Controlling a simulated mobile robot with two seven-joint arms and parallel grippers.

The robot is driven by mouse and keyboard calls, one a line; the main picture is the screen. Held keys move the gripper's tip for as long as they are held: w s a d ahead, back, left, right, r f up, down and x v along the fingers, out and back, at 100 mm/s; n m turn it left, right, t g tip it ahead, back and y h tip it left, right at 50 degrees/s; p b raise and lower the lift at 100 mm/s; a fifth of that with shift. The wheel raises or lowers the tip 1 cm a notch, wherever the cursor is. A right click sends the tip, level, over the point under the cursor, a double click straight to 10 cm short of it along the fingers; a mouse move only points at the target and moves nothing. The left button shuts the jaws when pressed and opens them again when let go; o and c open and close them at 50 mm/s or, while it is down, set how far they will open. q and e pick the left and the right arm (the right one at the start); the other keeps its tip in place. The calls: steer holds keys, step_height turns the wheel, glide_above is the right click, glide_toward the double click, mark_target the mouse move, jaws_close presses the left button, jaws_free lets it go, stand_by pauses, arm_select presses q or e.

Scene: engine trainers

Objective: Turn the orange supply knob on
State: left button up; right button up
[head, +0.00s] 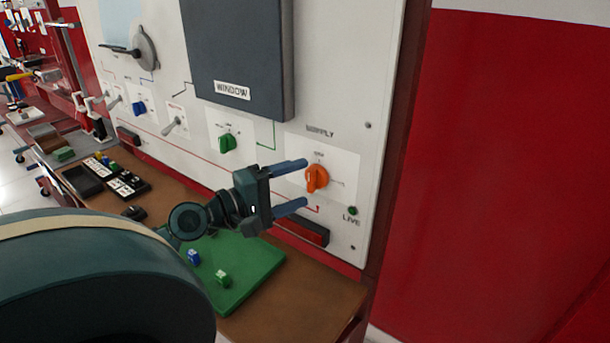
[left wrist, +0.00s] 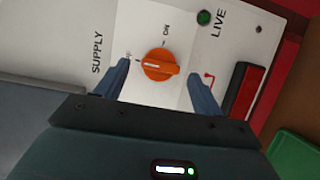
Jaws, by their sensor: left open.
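The orange supply knob (head: 317,178) sits on a white plate at the lower right of the panel, under the word SUPPLY. It also shows in the left wrist view (left wrist: 160,64), with an ON mark beside it; its pale pointer line does not point at that mark. My left gripper (head: 298,184) is open and empty in front of the knob. In the left wrist view its two blue fingers (left wrist: 158,86) stand on either side of the knob, apart from it. Whether the tips reach its depth is hard to tell. My right gripper is not in view.
A green LIVE lamp (head: 352,210) is right of the knob, and a dark red block (head: 302,230) is below. A green knob (head: 227,143) is to the left. The WINDOW box (head: 240,60) juts out above. A green mat (head: 240,272) lies on the bench below.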

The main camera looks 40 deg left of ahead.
mark_target(314, 179)
arm_select(q)
steer(key=shift+x, duration=1.3)
steer(key=shift+c, duration=0.3)
steer(key=shift+p, duration=0.35)
steer(key=c, duration=0.9)
